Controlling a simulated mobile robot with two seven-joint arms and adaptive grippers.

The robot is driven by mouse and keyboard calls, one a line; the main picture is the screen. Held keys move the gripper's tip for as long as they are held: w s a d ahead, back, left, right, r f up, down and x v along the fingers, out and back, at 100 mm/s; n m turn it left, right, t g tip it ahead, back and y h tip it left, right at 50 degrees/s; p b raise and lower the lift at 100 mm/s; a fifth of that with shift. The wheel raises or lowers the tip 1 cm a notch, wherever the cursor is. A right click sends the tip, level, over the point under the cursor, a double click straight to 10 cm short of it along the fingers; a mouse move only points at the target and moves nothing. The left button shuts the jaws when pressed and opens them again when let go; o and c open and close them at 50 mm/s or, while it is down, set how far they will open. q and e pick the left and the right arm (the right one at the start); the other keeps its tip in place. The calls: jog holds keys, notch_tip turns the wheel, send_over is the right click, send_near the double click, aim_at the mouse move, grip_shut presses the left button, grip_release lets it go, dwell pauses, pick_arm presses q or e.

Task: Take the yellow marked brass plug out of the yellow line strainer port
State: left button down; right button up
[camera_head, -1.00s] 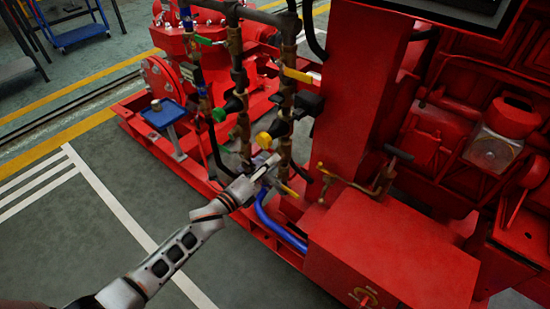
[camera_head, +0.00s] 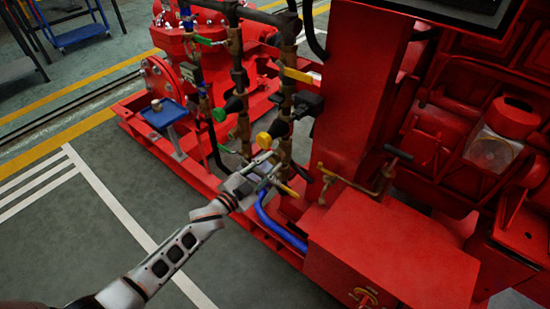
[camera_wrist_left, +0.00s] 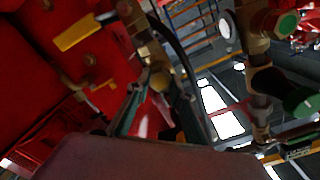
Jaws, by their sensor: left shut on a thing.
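My left gripper (camera_head: 268,166) is low at the yellow line, just below the yellow round cap (camera_head: 263,140). In the left wrist view, its two fingers (camera_wrist_left: 160,98) reach up on both sides of a small brass piece (camera_wrist_left: 158,80), which looks like the plug. The gripper is shut on it. The piece lies at the lower end of a brass fitting (camera_wrist_left: 150,50), the strainer port area. I cannot tell whether it is still seated there or clear of it. Any yellow mark on it is hard to make out. My right gripper is out of view.
A yellow lever handle (camera_head: 297,75) sits higher on the same line. A green-capped line (camera_head: 219,115) stands close to the left. A blue hose (camera_head: 275,227) curves below the gripper. A red box (camera_head: 395,245) stands at right; open floor (camera_head: 110,240) lies at left.

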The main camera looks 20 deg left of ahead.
pick_arm(q)
jog(key=shift+n, duration=0.9)
jog(key=n, duration=0.4)
jog(key=shift+n, duration=0.3)
jog(key=n, duration=1.3)
jog(key=shift+n, duration=0.4)
jog(key=n, duration=0.5)
jog(key=shift+n, duration=0.3)
jog(key=c, duration=1.9)
grip_release()
